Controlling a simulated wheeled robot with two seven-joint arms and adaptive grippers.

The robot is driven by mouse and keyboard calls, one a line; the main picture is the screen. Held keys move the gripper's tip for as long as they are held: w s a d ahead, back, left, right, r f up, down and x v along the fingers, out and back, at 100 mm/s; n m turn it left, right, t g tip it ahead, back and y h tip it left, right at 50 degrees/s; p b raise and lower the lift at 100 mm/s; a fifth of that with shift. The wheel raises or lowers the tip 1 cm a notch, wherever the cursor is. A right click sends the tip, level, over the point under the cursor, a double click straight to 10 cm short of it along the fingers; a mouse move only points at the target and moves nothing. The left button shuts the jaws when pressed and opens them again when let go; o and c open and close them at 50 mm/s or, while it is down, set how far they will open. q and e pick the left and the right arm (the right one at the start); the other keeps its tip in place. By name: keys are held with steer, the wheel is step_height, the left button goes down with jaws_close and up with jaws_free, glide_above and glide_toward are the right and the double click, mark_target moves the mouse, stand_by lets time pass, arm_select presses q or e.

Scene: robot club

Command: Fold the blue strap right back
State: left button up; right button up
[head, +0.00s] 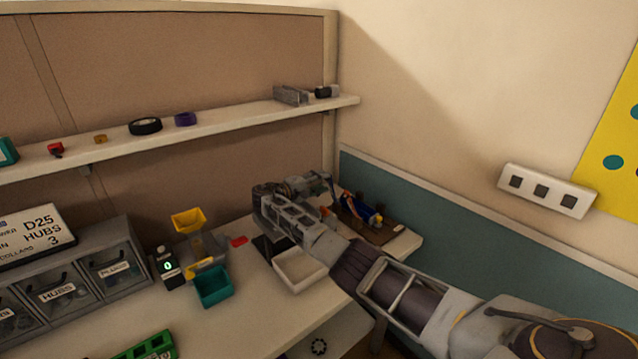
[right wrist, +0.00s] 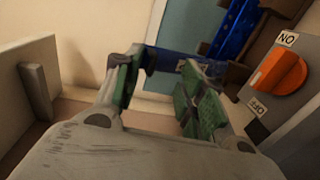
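The blue strap (right wrist: 168,62) shows in the right wrist view as a dark blue band crossing just beyond and between my right fingertips. My right gripper (right wrist: 160,85) has green pads standing apart, one on each side, with a gap between them. I cannot tell whether either pad touches the strap. In the head view, my right gripper (head: 328,183) is at the far right end of the bench, beside a small blue assembly (head: 362,209) on a brown board (head: 385,232). The strap cannot be told from that assembly there. My left gripper is out of view.
An orange rotary switch (right wrist: 279,74) on a grey box and a blue holed beam (right wrist: 236,28) are close on the right. A white tray (head: 300,268), teal bin (head: 213,287) and yellow hopper (head: 188,220) stand left of my arm. The teal wall panel (head: 470,240) is behind.

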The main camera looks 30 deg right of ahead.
steer(key=a, duration=0.4)
steer(key=s+a, duration=0.1)
steer(key=a, duration=0.3)
steer(key=a+r, duration=0.1)
steer(key=a, duration=0.3)
steer(key=shift+s, duration=0.35)
